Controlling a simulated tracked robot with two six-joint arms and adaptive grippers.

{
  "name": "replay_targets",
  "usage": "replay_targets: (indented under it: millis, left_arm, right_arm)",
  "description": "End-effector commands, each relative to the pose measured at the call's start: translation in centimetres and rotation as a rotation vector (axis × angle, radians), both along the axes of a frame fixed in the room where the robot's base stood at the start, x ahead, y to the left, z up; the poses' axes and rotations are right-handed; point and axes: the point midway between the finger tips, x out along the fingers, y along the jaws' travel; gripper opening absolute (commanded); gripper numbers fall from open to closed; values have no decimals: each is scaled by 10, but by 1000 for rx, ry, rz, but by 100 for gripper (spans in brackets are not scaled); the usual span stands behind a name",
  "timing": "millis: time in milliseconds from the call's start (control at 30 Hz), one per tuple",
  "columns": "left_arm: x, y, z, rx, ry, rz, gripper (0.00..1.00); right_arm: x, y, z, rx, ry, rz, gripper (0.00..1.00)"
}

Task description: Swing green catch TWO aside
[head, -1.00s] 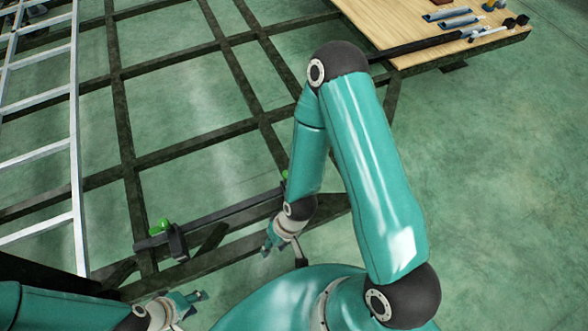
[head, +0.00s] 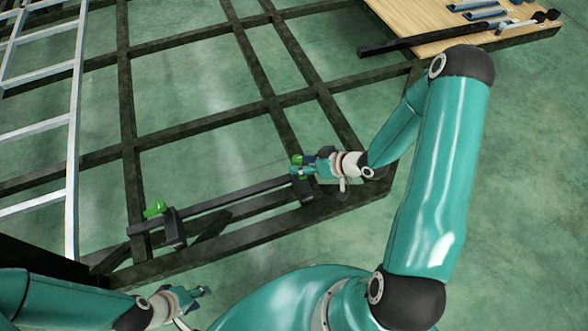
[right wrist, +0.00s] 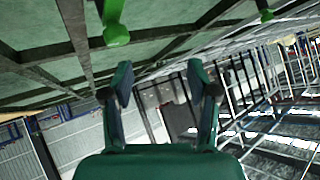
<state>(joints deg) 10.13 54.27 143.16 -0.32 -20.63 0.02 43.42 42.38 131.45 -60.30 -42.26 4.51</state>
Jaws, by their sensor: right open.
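Two green catches sit on a dark bar along the near side of the chassis frame. The left catch (head: 155,209) stands clear of both grippers. The right catch (head: 297,160) is beside the fingertips of my right gripper (head: 304,168). In the right wrist view, my right gripper (right wrist: 160,82) is open with nothing between its fingers. A green catch (right wrist: 116,28) hangs close above its left finger, and another green piece (right wrist: 267,14) shows farther off. No number is readable on either catch. My left gripper (head: 196,300) is low at the left, away from the catches; its opening is unclear.
Dark chassis beams (head: 190,133) form a grid over the green floor. A silver ladder (head: 73,150) lies at the left. A wooden board (head: 425,35) with several tools is at the back right. The floor at right is clear.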

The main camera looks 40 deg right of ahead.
Motion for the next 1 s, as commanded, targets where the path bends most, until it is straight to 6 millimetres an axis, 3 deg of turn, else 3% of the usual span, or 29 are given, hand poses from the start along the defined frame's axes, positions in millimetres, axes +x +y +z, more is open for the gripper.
replay_targets:
  millis: [33,100,200,333,433,567,767,1000]
  left_arm:
    - [0,0,-29,0,0,0,40]
    - [0,0,-44,0,0,0,40]
    - [0,0,-61,0,0,0,40]
    - [0,0,-74,0,0,0,40]
    - [0,0,-78,0,0,0,40]
    - [0,0,-79,0,-1,0,40]
    - [0,0,-84,0,-1,0,40]
    - [0,0,-93,0,-1,0,40]
  right_arm:
    - [-3,-29,-16,-31,-86,14,59]
    - [-11,-55,-14,-67,-188,60,59]
    - [-30,-81,-13,-112,-289,129,59]
    - [-54,-99,-11,-148,-362,203,59]
    - [-64,-103,-10,-159,-386,237,59]
    - [-62,-100,-11,-162,-395,253,59]
    - [-40,-85,-22,-159,-394,255,59]
    - [1,-59,-43,-158,-394,255,59]
